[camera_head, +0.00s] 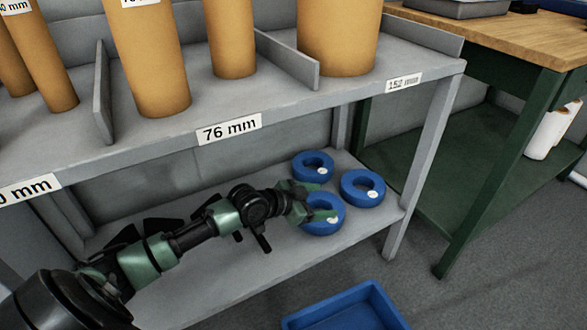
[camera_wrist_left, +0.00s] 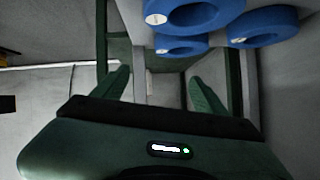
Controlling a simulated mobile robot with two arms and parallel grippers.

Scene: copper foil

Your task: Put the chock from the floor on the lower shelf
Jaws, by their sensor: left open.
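Three blue ring-shaped chocks with white spots lie on the grey lower shelf (camera_head: 215,285), at its right end: a back one (camera_head: 306,174), a right one (camera_head: 351,193) and a front one (camera_head: 314,228). The wrist view shows them near its top edge (camera_wrist_left: 263,24). My left gripper (camera_head: 328,201) is open at the front and back rings, its fingers partly covering the front one. In the wrist view the space between its fingers (camera_wrist_left: 162,92) is empty. I see no chock on the visible floor. My right gripper is out of view.
The upper shelf (camera_head: 270,105) is just above my left arm and carries tan tubes (camera_head: 146,60) between dividers. A shelf post (camera_head: 424,165) stands right of the rings. A blue bin (camera_head: 346,308) is on the floor in front. A green workbench (camera_head: 490,165) stands at right.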

